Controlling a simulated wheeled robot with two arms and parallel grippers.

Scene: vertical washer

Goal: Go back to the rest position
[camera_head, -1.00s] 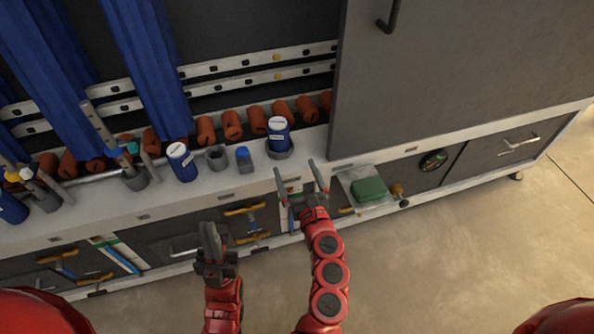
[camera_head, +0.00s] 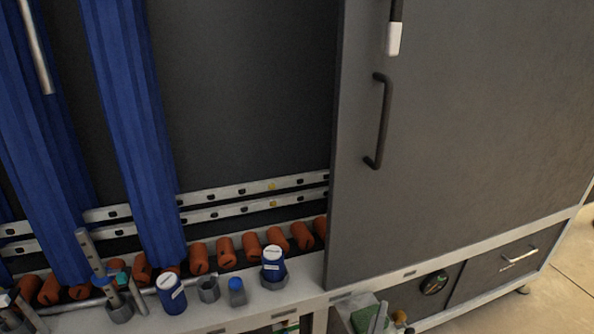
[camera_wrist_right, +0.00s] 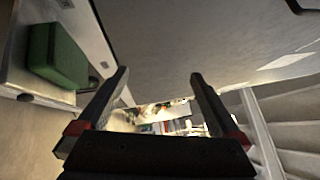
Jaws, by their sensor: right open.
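My right gripper (camera_wrist_right: 158,78) is open in the right wrist view, its two dark fingers apart with nothing between them. In the head view only a grey fingertip of my right gripper (camera_head: 379,318) shows at the bottom edge, beside the green block (camera_head: 362,312). The green block also shows in the right wrist view (camera_wrist_right: 57,55), at the upper left, apart from the fingers. My left gripper is not in view.
A grey cabinet door (camera_head: 460,130) with a black handle (camera_head: 379,120) fills the right. Blue curtains (camera_head: 130,120) hang at left. Floor (camera_head: 570,270) shows at right.

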